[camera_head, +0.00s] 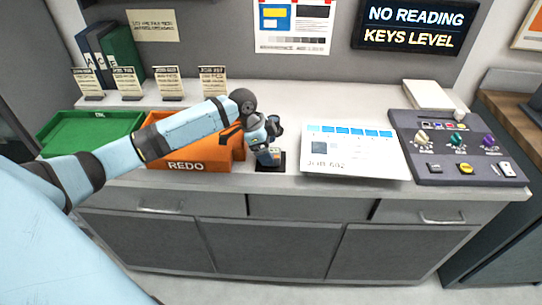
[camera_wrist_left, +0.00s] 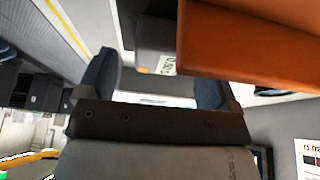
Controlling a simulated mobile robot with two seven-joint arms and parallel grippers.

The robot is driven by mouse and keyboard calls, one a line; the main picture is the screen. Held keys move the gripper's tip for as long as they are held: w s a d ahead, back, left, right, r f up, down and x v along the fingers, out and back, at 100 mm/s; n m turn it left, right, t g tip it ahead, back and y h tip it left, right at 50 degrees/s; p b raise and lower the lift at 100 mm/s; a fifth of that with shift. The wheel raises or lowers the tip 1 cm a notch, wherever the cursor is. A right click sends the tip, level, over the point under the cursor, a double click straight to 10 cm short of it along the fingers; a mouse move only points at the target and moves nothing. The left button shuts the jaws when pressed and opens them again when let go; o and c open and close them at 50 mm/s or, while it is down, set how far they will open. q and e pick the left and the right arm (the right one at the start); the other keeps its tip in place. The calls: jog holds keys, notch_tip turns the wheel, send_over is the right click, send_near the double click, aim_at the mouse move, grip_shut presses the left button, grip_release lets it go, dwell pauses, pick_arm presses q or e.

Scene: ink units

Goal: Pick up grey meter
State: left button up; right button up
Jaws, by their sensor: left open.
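The grey meter (camera_head: 268,158) stands on a small dark pad (camera_head: 280,168) on the counter, just right of the orange REDO tray. It is partly covered by my left gripper (camera_head: 262,140), which is close above it. In the left wrist view, the grey meter (camera_wrist_left: 155,38) with a small pale display shows beyond the gap between the two dark blue fingers of my left gripper (camera_wrist_left: 156,82). The fingers are apart with nothing held between them. Whether a finger touches the meter cannot be told. My right gripper is not in view.
The orange REDO tray (camera_head: 185,165) stands close to the gripper and fills the upper right of the left wrist view (camera_wrist_left: 260,45). A green tray (camera_head: 90,130) is farther left. A white sheet (camera_head: 350,155) and a dark control panel (camera_head: 455,165) lie to the right.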

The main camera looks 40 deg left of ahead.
pick_arm(q)
jog(key=x, duration=0.2)
jog(key=shift+w+d+f, duration=0.1)
jog(key=shift+d+f, duration=0.05)
jog(key=shift+f, duration=0.25)
jog(key=c, duration=1.1)
jog(key=shift+o, duration=0.2)
jog(key=shift+r, duration=0.1)
